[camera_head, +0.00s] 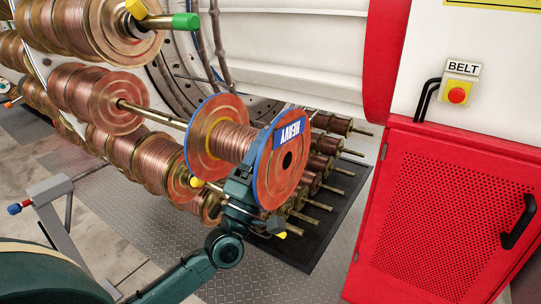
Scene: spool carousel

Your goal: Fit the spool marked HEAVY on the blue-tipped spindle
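The HEAVY spool (236,141) is wound with copper wire between two blue-rimmed copper flanges. Its white-on-blue HEAVY label sits upside down on the near flange, whose centre hole looks dark and empty. My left gripper (244,182), on a dark teal arm from the lower left, is at the lower left edge of the near flange and appears shut on it. The spool hangs above the floor. A brass spindle (152,114) runs from the left up to the far flange. Its tip is hidden, so I cannot tell its colour or whether it is inside the spool. My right gripper is not in view.
Full copper spools (100,100) crowd the carousel at left. A green-tipped spindle (185,21) sticks out above. More spools on rods stand over a dark mat (325,215) behind the HEAVY spool. A red cabinet (435,210) with a BELT button (457,95) bounds the right.

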